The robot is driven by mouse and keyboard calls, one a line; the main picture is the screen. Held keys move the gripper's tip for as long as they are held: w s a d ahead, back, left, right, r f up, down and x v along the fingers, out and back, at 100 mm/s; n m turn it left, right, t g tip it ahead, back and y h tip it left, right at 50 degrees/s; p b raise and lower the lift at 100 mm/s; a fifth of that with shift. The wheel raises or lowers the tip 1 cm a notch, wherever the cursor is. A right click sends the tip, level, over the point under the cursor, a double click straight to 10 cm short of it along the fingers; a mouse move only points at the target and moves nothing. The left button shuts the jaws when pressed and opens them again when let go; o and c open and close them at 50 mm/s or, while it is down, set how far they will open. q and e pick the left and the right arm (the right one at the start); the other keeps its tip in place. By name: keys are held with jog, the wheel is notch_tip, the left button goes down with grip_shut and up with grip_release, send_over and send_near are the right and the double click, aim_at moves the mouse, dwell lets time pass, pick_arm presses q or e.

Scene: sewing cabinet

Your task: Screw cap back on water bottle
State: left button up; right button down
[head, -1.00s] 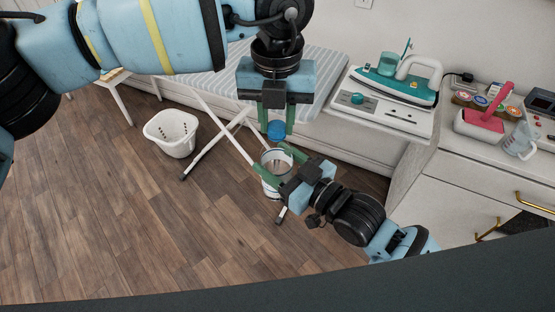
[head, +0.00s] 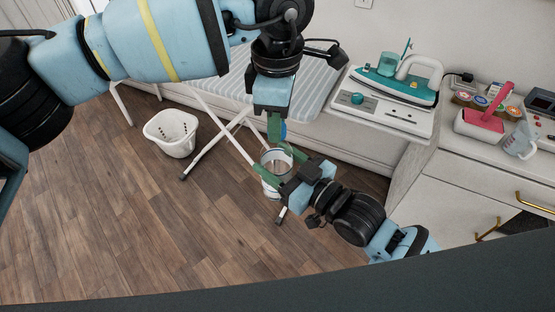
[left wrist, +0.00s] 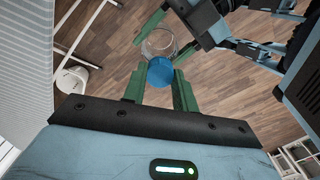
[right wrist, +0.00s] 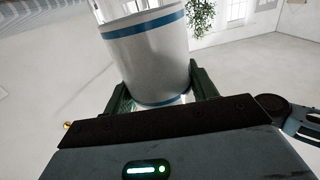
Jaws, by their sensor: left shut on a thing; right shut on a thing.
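The blue cap (head: 283,131) is between the fingers of my left gripper (head: 276,134), which is shut on it and points down. The water bottle (head: 270,184), clear with a white band and blue stripes, stands roughly upright below the cap. My right gripper (head: 279,166) is shut around the bottle from the right side. In the left wrist view the cap (left wrist: 160,71) overlaps the bottle's near end (left wrist: 158,43); I cannot tell whether they touch. The right wrist view shows the bottle's banded body (right wrist: 150,55) between the right fingers. The bottle's mouth is hidden.
A striped ironing board (head: 230,85) with white legs stands behind the grippers. A white basket (head: 170,134) is on the wooden floor at left. An iron (head: 400,88) sits on its station at right, beside a white cabinet (head: 455,190). Open floor lies at left.

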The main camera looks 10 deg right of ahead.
pick_arm(q)
jog(key=m, duration=0.4)
jog(key=o, duration=1.1)
jog(key=shift+r, duration=2.3)
jog(key=shift+c, duration=0.4)
jog(key=shift+r+n, duration=0.25)
jog(key=shift+n, duration=0.95)
jog(key=n, duration=0.2)
jog(key=r+n, duration=0.1)
jog(key=n, duration=0.1)
jog(key=shift+r+n, duration=0.1)
jog(key=shift+n, duration=0.2)
jog(key=n, duration=0.2)
jog(key=r+n, duration=0.1)
jog(key=n, duration=0.4)
jog(key=shift+r, duration=0.35)
